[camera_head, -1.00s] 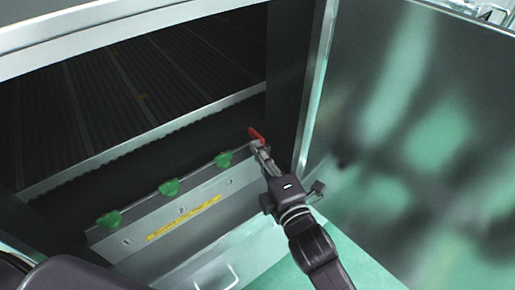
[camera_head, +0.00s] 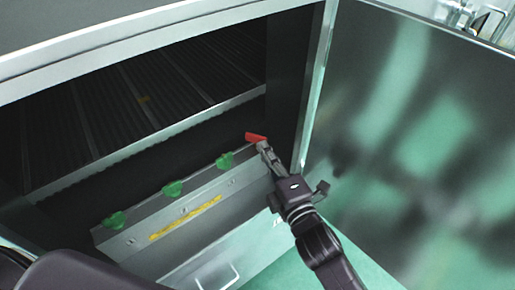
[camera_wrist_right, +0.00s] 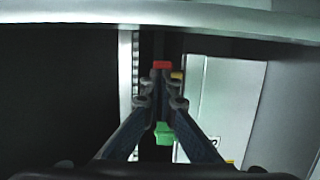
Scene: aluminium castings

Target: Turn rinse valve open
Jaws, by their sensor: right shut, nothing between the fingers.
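A red valve handle (camera_head: 255,137) sits at the right end of a metal panel inside the open cabinet. It lies nearly level in the head view and also shows in the right wrist view (camera_wrist_right: 162,65), just beyond the fingertips. My right gripper (camera_head: 263,147) is shut and empty, its tips close to the handle's right end; contact cannot be told. Its fingers converge in the wrist view (camera_wrist_right: 161,92). Several green knobs stand along the panel, one of them nearest the red handle (camera_head: 224,160). My left gripper is out of view.
The panel (camera_head: 190,217) carries a yellow label strip (camera_head: 185,218). An open metal door (camera_head: 430,130) stands close to the right of my right arm. A ribbed dark rack (camera_head: 140,110) lies deeper in the cabinet. A drawer handle (camera_head: 217,274) is below.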

